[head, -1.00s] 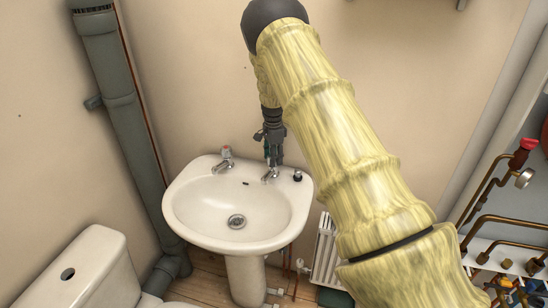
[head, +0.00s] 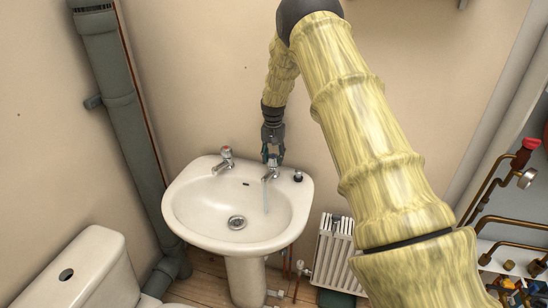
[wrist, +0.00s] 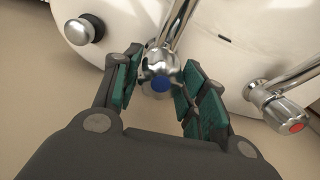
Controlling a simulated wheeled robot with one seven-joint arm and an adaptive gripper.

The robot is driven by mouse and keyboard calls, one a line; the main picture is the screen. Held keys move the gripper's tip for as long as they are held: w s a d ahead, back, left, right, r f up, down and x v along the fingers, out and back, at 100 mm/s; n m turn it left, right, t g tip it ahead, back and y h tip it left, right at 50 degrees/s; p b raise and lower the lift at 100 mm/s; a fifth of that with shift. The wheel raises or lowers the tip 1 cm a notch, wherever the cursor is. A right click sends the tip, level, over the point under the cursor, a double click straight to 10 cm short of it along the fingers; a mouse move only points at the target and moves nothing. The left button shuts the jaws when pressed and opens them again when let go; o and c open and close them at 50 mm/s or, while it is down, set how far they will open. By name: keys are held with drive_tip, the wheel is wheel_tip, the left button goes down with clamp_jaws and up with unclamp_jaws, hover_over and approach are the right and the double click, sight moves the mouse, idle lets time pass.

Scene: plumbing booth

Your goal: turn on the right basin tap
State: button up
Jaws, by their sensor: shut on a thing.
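The right basin tap (head: 271,175) is chrome and stands on the back right of the white basin (head: 186,225). In the wrist view the blue-marked head of this tap (wrist: 161,83) is between my green-padded fingers. My gripper (head: 272,157) comes down on the tap from above and is shut on its head; it also shows in the wrist view (wrist: 164,75). A thin stream of water (head: 266,197) runs from the spout into the basin. The finger contact is partly hidden in the head view.
The left tap (head: 226,159), with a red mark, stands apart on the basin's back left. A toilet cistern (head: 95,270) is front left, a radiator (head: 334,245) right, and a grey pipe (head: 125,115) left.

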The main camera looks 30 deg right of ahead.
sight(273, 155)
drive_tip(key=n, duration=0.6)
drive_tip(key=shift+f+n, duration=0.1)
drive_tip(key=shift+n, duration=0.2)
idle(0.5)
drive_tip(key=o, duration=1)
drive_tip(key=shift+w, duration=0.1)
drive_tip(key=shift+o, duration=0.2)
wheel_tip(273, 155, up, 10)
drive_tip(key=shift+r, duration=1)
